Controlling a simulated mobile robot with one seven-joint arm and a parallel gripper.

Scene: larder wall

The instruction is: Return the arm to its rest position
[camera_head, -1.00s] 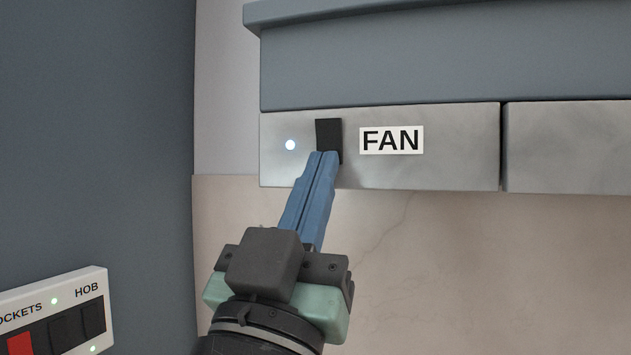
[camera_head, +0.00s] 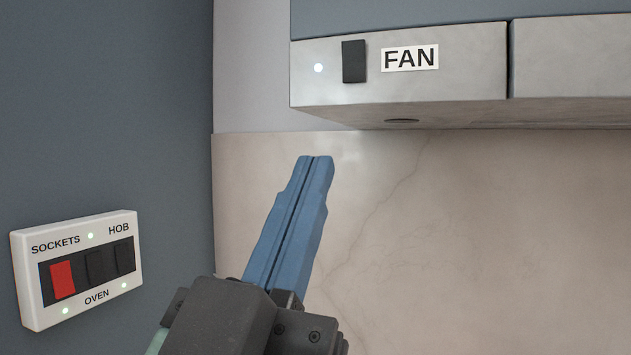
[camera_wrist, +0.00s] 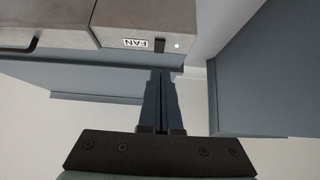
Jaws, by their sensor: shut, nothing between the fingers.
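My gripper (camera_head: 316,160) has blue fingers pressed together with nothing between them. In the head view it points up in front of the pale marbled wall, below the hood panel and apart from it. It also shows in the wrist view (camera_wrist: 160,75). The black fan switch (camera_head: 354,62) is on the metal hood panel (camera_head: 450,70), beside the white FAN label (camera_head: 410,58) and a lit white lamp (camera_head: 318,68). The switch shows in the wrist view (camera_wrist: 160,46), where the picture is upside down.
A white switch box (camera_head: 35,300) labelled SOCKETS, HOB and OVEN is on the dark side wall (camera_head: 110,120) at left. It has a red switch (camera_head: 62,280), two black ones and lit green lamps. The marbled wall (camera_head: 480,230) to the right of my gripper is clear.

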